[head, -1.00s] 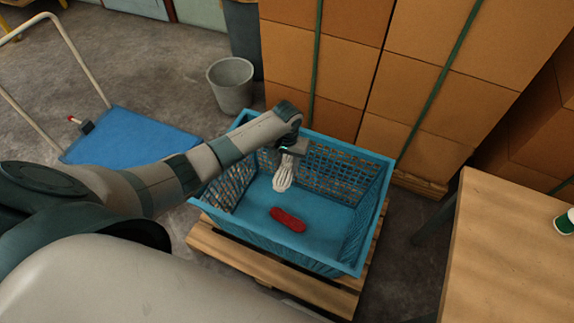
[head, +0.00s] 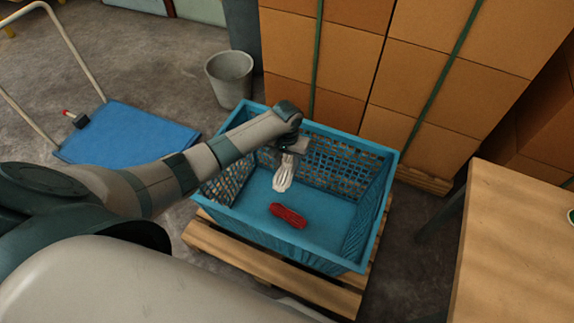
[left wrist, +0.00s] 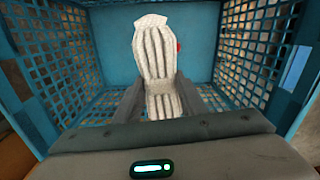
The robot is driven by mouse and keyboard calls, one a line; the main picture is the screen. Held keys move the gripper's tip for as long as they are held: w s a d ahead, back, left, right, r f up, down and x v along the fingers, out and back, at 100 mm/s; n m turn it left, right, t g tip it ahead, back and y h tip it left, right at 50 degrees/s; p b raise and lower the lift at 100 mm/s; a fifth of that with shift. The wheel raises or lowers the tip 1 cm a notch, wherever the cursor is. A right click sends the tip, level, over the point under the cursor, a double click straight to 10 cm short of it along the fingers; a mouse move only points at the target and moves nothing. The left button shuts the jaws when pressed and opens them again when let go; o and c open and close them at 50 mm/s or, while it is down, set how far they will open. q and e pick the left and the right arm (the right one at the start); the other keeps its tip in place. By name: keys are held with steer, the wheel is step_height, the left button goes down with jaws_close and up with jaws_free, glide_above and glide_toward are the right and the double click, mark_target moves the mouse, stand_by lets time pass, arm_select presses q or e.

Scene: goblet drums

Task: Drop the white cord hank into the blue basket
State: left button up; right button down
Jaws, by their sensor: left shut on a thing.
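The white cord hank (head: 284,174) hangs from my left gripper (head: 289,155), whose jaws are shut on it. The hank is over the inside of the blue basket (head: 330,262), with its lower end pointing down. In the left wrist view the hank (left wrist: 155,65) stands between the two dark fingers of my left gripper (left wrist: 160,100), with the walls of the basket (left wrist: 72,45) around it. A red hank (head: 288,215) lies on the basket floor, and a sliver of red shows behind the white hank in the left wrist view. My right gripper is not in view.
The basket stands on a wooden pallet (head: 245,262). Stacked cartons (head: 420,85) rise close behind it. A wooden table (head: 515,250) is at the right. A grey bin (head: 230,80) and a blue platform cart (head: 130,138) stand at the left and back.

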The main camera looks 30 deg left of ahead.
mark_target(287, 165)
arm_select(q)
steer(key=o, duration=1.2)
steer(key=shift+c, duration=0.2)
step_height(287, 165, up, 17)
steer(key=p, duration=0.1)
steer(key=shift+r, duration=0.2)
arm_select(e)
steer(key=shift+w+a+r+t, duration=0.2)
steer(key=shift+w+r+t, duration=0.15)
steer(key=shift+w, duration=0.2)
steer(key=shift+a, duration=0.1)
